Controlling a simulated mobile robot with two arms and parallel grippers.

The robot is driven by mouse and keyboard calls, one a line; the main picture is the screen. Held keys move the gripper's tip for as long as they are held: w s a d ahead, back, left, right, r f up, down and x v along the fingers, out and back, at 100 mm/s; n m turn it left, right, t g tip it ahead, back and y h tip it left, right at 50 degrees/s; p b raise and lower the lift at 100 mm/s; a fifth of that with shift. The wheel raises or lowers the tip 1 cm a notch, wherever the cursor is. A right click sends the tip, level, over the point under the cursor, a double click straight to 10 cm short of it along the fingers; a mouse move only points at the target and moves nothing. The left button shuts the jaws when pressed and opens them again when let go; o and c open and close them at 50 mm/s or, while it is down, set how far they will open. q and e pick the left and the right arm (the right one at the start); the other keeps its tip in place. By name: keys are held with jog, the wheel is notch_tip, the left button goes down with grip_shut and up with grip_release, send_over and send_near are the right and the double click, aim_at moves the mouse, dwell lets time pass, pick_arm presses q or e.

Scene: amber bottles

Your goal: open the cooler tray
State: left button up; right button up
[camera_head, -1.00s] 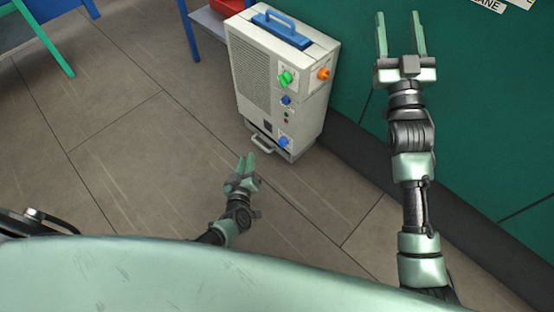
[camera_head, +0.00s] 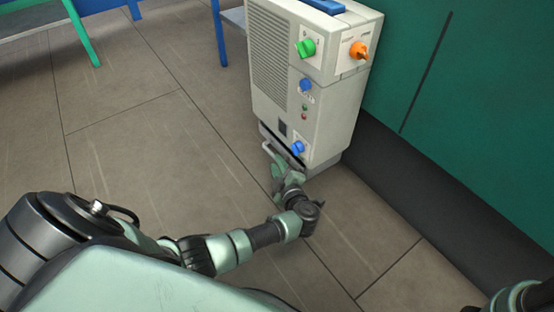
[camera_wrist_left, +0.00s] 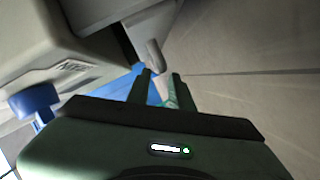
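The cooler (camera_head: 290,75) is an off-white cabinet with green, orange and blue knobs. Its low tray (camera_head: 275,143) has a pale grey bar handle (camera_head: 268,158) at the cabinet's foot. My left gripper (camera_head: 278,168) is at this handle. In the left wrist view, its two green fingers (camera_wrist_left: 160,75) stand apart, with the handle (camera_wrist_left: 154,55) at their tips. Whether the handle lies between the fingers or just beyond them is hard to tell. My right gripper is out of view.
A dark green wall (camera_head: 460,120) with a dark base strip stands right of the cooler. A blue-legged table (camera_head: 219,35) is behind it, and a green-legged one (camera_head: 80,35) is at the far left. The tiled floor (camera_head: 150,130) left of the cooler is clear.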

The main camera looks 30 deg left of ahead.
aim_at(272, 153)
pick_arm(q)
jog(key=b+x, duration=0.3)
jog(key=x, duration=0.2)
jog(key=shift+w+a+f, duration=0.15)
jog(key=shift+a, duration=0.05)
jog(key=shift+w+a+b, duration=0.35)
jog(key=shift+a+b, duration=0.05)
grip_shut()
jog(key=shift+d, duration=0.1)
dwell(0.8)
